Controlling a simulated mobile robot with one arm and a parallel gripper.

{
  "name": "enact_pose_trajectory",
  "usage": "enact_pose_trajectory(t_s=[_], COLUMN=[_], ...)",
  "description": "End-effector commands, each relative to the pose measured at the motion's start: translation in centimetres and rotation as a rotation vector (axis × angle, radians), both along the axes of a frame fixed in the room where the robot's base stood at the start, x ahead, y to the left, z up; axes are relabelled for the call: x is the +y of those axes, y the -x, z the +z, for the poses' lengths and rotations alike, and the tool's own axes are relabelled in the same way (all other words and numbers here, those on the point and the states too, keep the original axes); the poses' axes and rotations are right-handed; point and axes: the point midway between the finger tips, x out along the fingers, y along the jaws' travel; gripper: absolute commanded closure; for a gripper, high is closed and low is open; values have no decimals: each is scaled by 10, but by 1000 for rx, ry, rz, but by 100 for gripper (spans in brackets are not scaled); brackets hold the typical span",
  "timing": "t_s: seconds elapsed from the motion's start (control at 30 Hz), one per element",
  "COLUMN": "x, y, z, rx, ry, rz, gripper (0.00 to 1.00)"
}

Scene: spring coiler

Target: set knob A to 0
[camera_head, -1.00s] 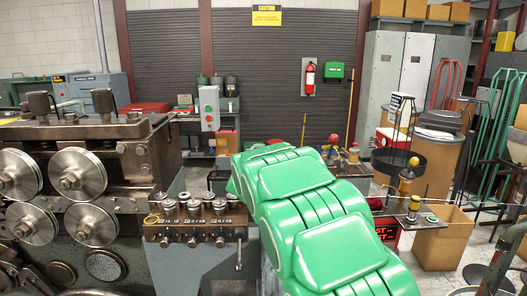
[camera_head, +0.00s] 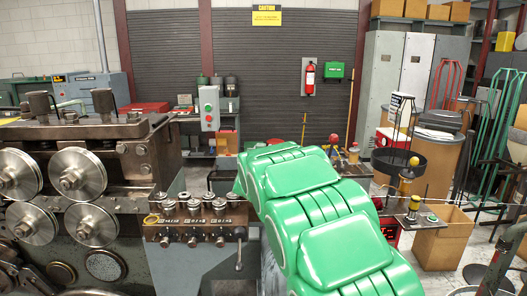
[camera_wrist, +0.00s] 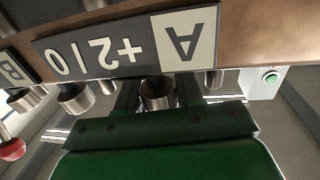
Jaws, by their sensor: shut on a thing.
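In the wrist view a dark label plate with a white tile marked A (camera_wrist: 185,38) appears upside down. Beside the A, the plate (camera_wrist: 95,50) shows what looks like +2|0. Below it a metal knob (camera_wrist: 157,95), taken as knob A, sits between the dark jaws of my gripper (camera_wrist: 157,104). My gripper is shut on this knob. The knob's pointer, if any, cannot be made out. In the head view my green arm covers the gripper and the knob it holds.
In the wrist view a neighbouring knob (camera_wrist: 75,98) is close by, and a label B (camera_wrist: 14,66) is at the left edge. A box with a green button (camera_wrist: 271,77) is at right. In the head view a coiler machine (camera_head: 80,165) stands at left.

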Motion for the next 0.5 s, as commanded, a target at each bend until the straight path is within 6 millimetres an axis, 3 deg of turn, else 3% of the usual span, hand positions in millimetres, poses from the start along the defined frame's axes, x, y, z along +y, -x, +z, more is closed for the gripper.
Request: enact_pose_trajectory(t_s=[0.5], x=[2], y=[0], z=[5], rx=[-6], ry=[1], rz=[151], gripper=[94])
